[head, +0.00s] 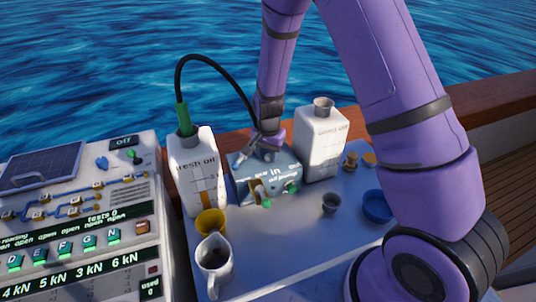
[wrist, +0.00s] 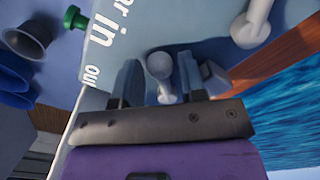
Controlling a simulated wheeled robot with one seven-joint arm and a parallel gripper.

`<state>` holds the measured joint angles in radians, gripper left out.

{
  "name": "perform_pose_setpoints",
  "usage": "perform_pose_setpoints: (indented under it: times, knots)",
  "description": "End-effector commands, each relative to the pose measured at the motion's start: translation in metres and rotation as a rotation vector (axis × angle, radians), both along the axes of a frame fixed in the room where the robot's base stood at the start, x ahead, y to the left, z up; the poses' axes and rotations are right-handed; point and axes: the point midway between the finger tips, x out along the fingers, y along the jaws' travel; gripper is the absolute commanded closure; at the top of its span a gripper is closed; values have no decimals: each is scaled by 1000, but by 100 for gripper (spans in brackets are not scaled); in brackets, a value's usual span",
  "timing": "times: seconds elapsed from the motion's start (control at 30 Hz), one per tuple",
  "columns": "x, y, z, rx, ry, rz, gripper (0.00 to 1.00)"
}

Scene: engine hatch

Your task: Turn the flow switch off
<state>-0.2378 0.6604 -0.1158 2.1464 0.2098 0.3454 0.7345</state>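A light-blue box (head: 262,180) with white lettering that includes "in" stands on the blue-grey tray. Its lettered face (wrist: 112,45) fills the upper left of the wrist view. A grey round-headed lever (wrist: 160,66) stands up from this box; I cannot read a label naming it as the flow switch. My gripper (head: 263,143) is at the top of the box in the head view. In the wrist view my gripper (wrist: 157,85) is open, one finger on each side of the lever, with gaps visible. The lever is hidden behind my gripper in the head view.
A white "fresh oil" jug (head: 193,175) with a black hose stands left of the box, and another white jug (head: 321,145) right. A yellow cup (head: 211,223), white pitcher (head: 213,262) and blue bowl (head: 377,205) share the tray (head: 290,245). A panel with an "off" display (head: 123,142) lies left.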

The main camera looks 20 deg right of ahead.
Motion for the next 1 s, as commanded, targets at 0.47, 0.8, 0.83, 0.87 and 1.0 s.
perform_pose_setpoints:
  times: [0.47, 0.8, 0.83, 0.87, 1.0]
  knots:
    - [0, 0, -5, 1, -1, 1, 85]
    - [-1, -1, -4, 1, -1, 24, 96]
    - [-1, -1, -4, 1, 0, 32, 96]
    - [-2, -2, -4, 1, 0, 42, 96]
    - [-5, -5, -4, 1, 1, 112, 96]
